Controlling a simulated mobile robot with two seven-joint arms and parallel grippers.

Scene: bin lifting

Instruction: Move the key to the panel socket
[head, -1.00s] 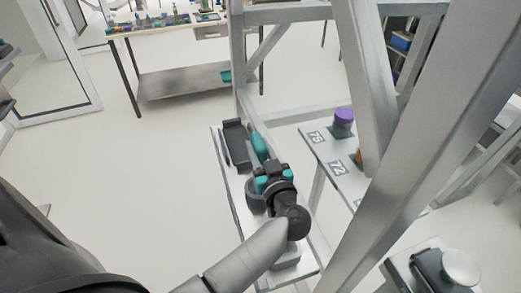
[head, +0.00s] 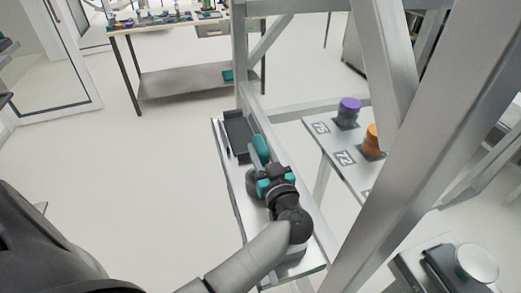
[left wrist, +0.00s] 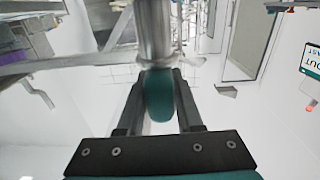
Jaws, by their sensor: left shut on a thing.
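My left gripper (head: 266,166) is shut on a teal rounded piece (head: 260,149), which looks like the key's handle. In the left wrist view the teal piece (left wrist: 159,98) sits between the two dark fingers (left wrist: 159,92). A grey metal cylinder (left wrist: 154,35) lies in line beyond it; I cannot tell whether it is part of the key. In the head view the gripper is over a narrow light metal shelf (head: 232,185). I cannot make out a panel socket. My right gripper is not in view.
A black tray (head: 238,135) lies on the shelf's far end. Thick grey frame beams (head: 425,150) stand close on the right. Behind them a labelled panel (head: 325,140) carries a purple-topped piece (head: 348,110) and an orange one (head: 373,140). Open floor lies left.

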